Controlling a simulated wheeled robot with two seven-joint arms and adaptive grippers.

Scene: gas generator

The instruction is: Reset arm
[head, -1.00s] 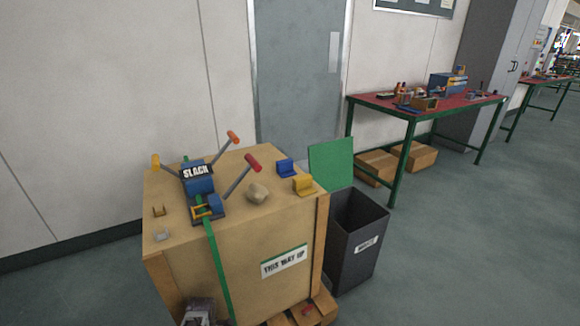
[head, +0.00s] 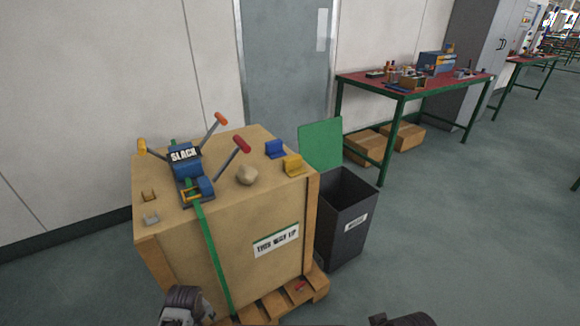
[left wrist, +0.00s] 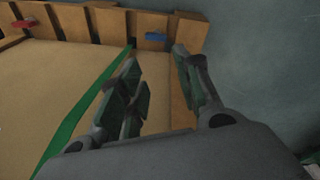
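My left gripper (left wrist: 163,85) is open, with nothing between its fingers, in the left wrist view. Its fingers are beside the wooden crate's strapped side, over the pallet boards. In the head view a grey part of my left arm (head: 183,303) shows at the bottom edge, in front of the crate (head: 215,245). A dark part of my right arm (head: 405,319) shows at the bottom edge; its fingers are out of view. On the crate top stands a blue strap tensioner (head: 187,172) marked SLACK, with a green strap (head: 216,258) running down the front.
The pallet (head: 265,310) sticks out in front. A red-topped bench (head: 410,82) stands behind right. Blue (head: 275,149) and yellow (head: 293,165) brackets lie on the crate. Right floor is clear.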

